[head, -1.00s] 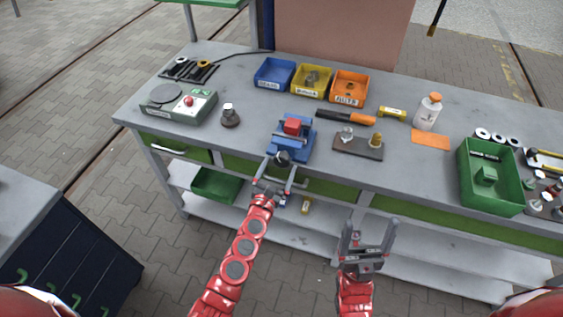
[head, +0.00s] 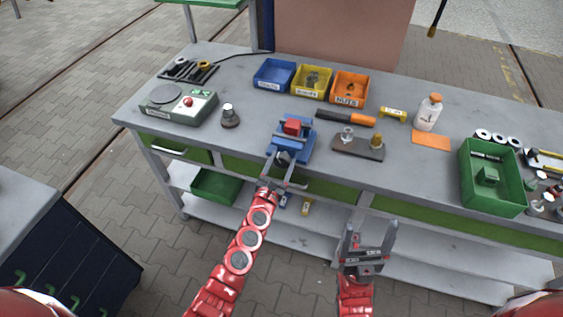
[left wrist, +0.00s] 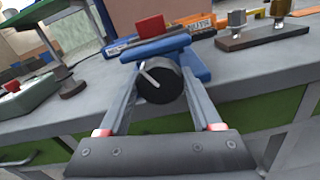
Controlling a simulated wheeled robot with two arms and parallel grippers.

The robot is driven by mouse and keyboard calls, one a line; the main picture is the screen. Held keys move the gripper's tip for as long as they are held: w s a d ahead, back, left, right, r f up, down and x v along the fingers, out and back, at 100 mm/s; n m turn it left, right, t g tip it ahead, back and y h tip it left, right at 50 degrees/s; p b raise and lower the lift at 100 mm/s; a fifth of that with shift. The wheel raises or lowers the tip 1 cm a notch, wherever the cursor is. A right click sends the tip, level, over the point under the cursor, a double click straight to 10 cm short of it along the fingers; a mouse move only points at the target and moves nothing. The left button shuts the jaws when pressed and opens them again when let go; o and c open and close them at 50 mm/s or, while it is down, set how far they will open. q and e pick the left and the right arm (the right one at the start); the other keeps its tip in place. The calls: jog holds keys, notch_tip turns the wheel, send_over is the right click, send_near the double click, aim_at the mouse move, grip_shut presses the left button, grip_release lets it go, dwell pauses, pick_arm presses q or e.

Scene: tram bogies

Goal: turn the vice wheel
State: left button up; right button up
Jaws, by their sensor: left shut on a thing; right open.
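The blue vice (head: 291,140) stands at the front edge of the workbench with a red block (head: 293,126) in its jaws. In the left wrist view the vice (left wrist: 157,47) is straight ahead, with the red block (left wrist: 150,26) on top. Its dark round wheel (left wrist: 160,80) with a pale stripe faces me. My left gripper (head: 281,164) is at the wheel; in the left wrist view its two fingers (left wrist: 160,96) lie on either side of the wheel, shut on it. My right gripper (head: 368,238) is open and empty, in front of the bench and pointing up.
Blue, yellow and orange bins (head: 311,81) stand behind the vice. A control box with a red button (head: 180,105) is to the left. A brown block with fittings (head: 358,146) is to the right, and a green crate (head: 492,180) farther right.

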pick_arm(q)
jog(key=shift+a, duration=0.1)
jog(key=shift+c, duration=0.2)
jog(key=shift+m+b, duration=0.45)
jog(key=shift+m, duration=0.05)
